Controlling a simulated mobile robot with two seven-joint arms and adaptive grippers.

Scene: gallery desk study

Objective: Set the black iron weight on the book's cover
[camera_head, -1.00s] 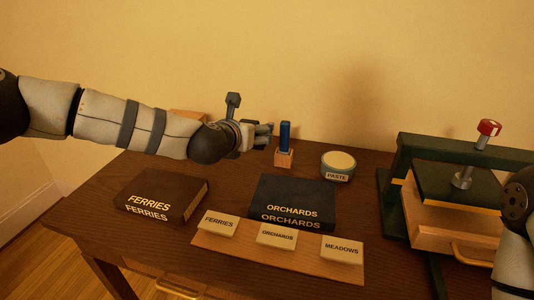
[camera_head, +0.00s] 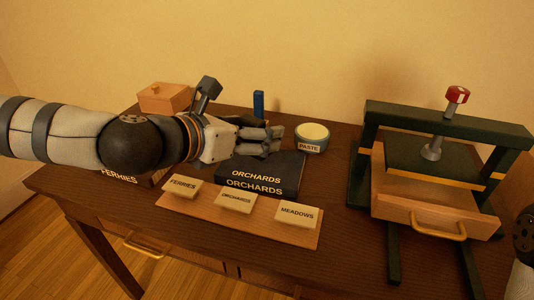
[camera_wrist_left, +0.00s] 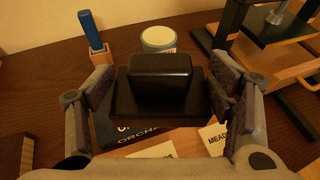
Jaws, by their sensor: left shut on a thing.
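My left gripper (camera_head: 270,140) is shut on the black iron weight (camera_wrist_left: 160,78), a dark block on a wider base, in the left wrist view. The fingers hold it from both sides. In the head view the fingers hide the weight. The gripper is over the back part of the dark ORCHARDS book (camera_head: 285,183), whose lower cover edge shows below the weight in the left wrist view. I cannot tell whether the weight touches the cover. The brown FERRIES book is mostly hidden behind my left arm. My right gripper is out of view.
A paste jar (camera_head: 312,137) stands behind the book, right of the gripper. A blue item in a wooden holder (camera_head: 258,104) and a wooden box (camera_head: 165,97) are at the back. Label cards lie on a board (camera_head: 255,229) in front. A green press (camera_head: 440,120) stands right.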

